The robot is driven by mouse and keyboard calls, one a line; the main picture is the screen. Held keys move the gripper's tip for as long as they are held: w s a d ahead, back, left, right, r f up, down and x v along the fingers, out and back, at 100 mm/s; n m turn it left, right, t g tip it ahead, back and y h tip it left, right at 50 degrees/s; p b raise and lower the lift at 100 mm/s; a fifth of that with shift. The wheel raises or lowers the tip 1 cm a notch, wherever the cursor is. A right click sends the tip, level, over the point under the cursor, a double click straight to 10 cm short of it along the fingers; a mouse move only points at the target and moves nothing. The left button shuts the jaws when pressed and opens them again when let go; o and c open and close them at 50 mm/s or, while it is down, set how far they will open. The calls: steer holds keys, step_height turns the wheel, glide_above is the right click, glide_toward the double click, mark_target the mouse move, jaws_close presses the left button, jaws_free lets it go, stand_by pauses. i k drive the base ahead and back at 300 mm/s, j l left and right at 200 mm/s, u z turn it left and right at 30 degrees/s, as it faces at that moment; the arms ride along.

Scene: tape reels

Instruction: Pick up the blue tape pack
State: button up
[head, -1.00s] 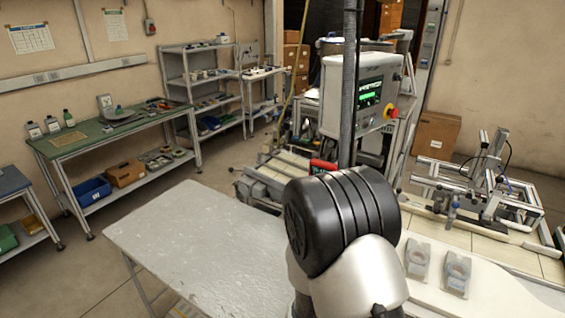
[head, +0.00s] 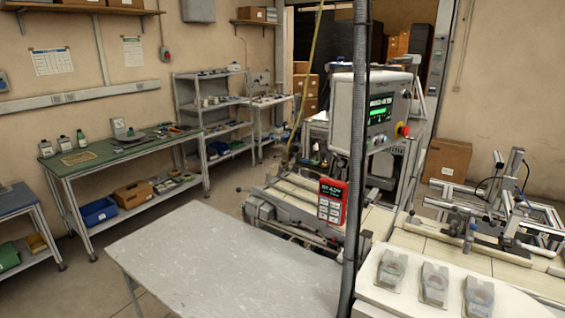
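The left pack (head: 391,270) looks slightly greenish. The middle pack (head: 434,283) looks pale grey-blue. The right pack (head: 479,297) looks greyish. They are small and pale, so I cannot tell for sure which one is blue. My gripper is not in view.
A bare grey table (head: 215,262) is at the lower middle. A machine with a control panel (head: 375,110) and a red keypad (head: 331,202) stands behind it. A metal frame fixture (head: 500,205) is behind the packs. A dark vertical post (head: 355,150) crosses the view.

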mark_target(478, 301)
steer(key=z, duration=1.35)
